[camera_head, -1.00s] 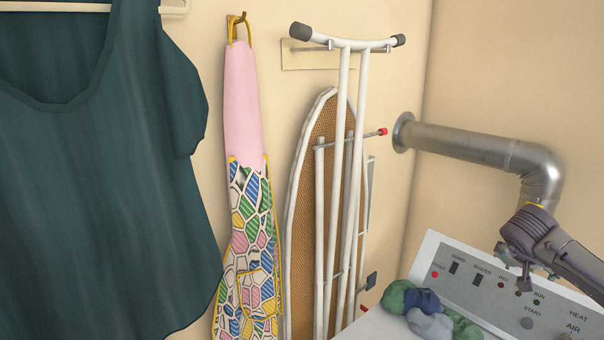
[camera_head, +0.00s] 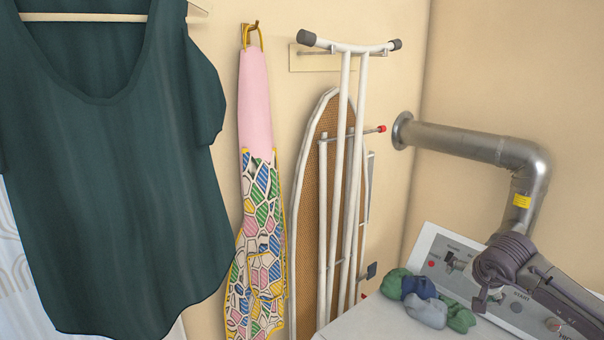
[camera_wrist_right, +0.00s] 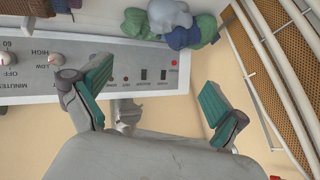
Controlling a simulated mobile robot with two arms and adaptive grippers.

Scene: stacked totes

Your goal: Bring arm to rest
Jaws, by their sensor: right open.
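My right gripper (camera_head: 466,280) hangs in front of the control panel (camera_head: 432,266) at the lower right of the head view. Its arm comes in from the lower right edge. In the right wrist view its two green-padded fingers (camera_wrist_right: 153,92) stand wide apart with nothing between them. The panel and the beige wall show behind them. Several rolled cloths (camera_head: 425,300), green, blue and grey, lie on the white machine top (camera_head: 370,322) just left of the gripper and apart from it. My left gripper is not in view.
A dark green top (camera_head: 120,170) hangs at the left. A patterned apron (camera_head: 262,230) with a pink upper part hangs on a wall hook. An ironing board (camera_head: 312,180) hangs beside it. A metal duct (camera_head: 460,141) bends down behind my right arm.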

